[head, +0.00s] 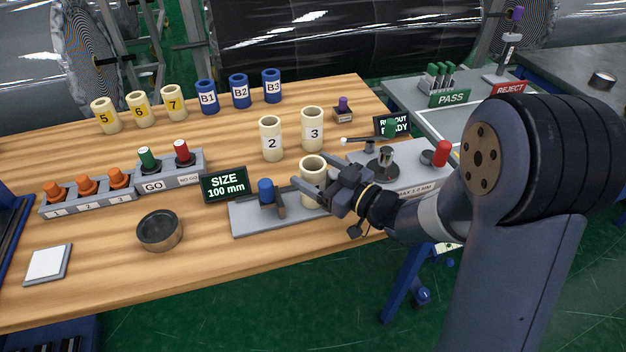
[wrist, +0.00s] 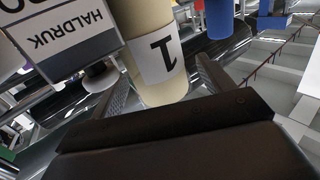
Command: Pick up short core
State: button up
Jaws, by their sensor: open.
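A cream core (head: 313,168) stands upright on a grey fixture plate (head: 250,221). In the wrist view this core (wrist: 150,50) carries a label "1", seen upside down. My gripper (head: 318,178) is open, with one finger on each side of this core. In the wrist view the fingers (wrist: 160,88) flank it, and a gap shows at the right finger; contact at the left is unclear. Cream cores "2" (head: 271,140) and "3" (head: 312,130) stand behind it. No label reads "short", and I cannot tell from labels which core is the short one.
A blue-knobbed stop (head: 266,192) stands left of the core on the plate. The size sign (head: 224,184), a dark round ring or dish (head: 159,231) and a gauge stand (head: 382,165) are nearby. Cores 5, 6, 7 and blue B1 (head: 206,97), B2, B3 line the back.

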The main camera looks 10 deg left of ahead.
jog(key=shift+x, duration=1.5)
jog(key=shift+c, duration=0.4)
jog(key=shift+r, duration=0.1)
jog(key=c, duration=1.1)
jog(key=shift+c, duration=0.2)
